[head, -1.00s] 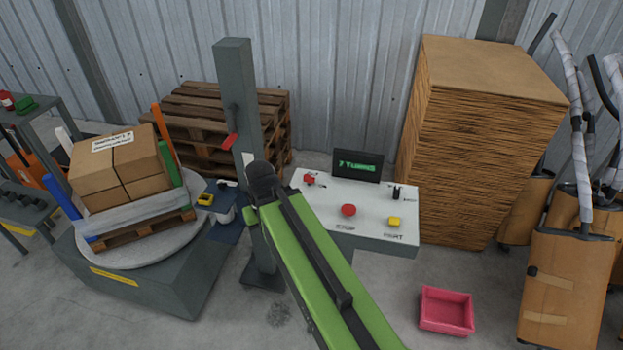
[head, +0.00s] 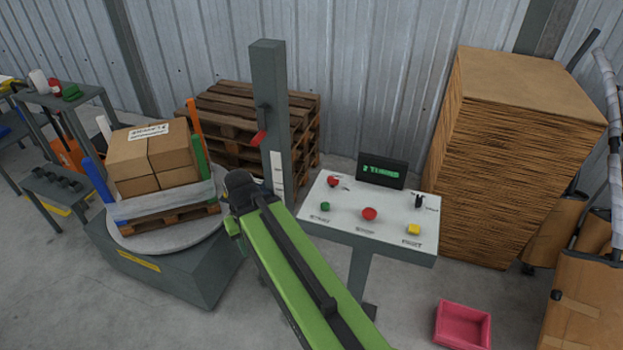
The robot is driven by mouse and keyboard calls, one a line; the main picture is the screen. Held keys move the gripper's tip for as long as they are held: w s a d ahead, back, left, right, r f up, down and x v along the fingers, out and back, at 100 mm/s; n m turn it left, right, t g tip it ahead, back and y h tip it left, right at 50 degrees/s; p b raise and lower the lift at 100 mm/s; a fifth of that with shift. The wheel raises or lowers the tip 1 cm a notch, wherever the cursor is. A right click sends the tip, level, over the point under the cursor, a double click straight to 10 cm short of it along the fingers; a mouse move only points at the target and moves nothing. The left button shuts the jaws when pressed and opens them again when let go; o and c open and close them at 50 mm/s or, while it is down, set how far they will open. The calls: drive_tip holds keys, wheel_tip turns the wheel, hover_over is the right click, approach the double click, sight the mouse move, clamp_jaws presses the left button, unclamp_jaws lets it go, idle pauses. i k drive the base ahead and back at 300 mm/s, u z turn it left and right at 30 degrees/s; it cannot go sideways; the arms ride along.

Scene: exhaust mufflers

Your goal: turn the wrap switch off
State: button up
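A white-topped control panel (head: 390,230) stands right of my arm. It carries a small black upright switch (head: 418,200) at its right back, which may be the wrap switch; its label is too small to read. A red knob (head: 333,181) is at the left back. A green button (head: 325,206), a red button (head: 369,214) and a yellow button (head: 414,229) run along the front. A dark display (head: 382,171) behind the panel shows green text ending in "TURNS". My green arm reaches up left of the panel, apart from the switch. My gripper's fingers do not show.
A wrapped carton (head: 152,160) sits on a pallet on the turntable (head: 150,240) at left. Stacked cardboard (head: 520,150) is behind the panel's right. A pink bin (head: 462,325) is on the floor.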

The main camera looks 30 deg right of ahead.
sight(332, 180)
drive_tip(key=u, duration=0.4)
drive_tip(key=k, duration=1.45)
drive_tip(key=z, duration=0.8)
drive_tip(key=i, duration=0.95)
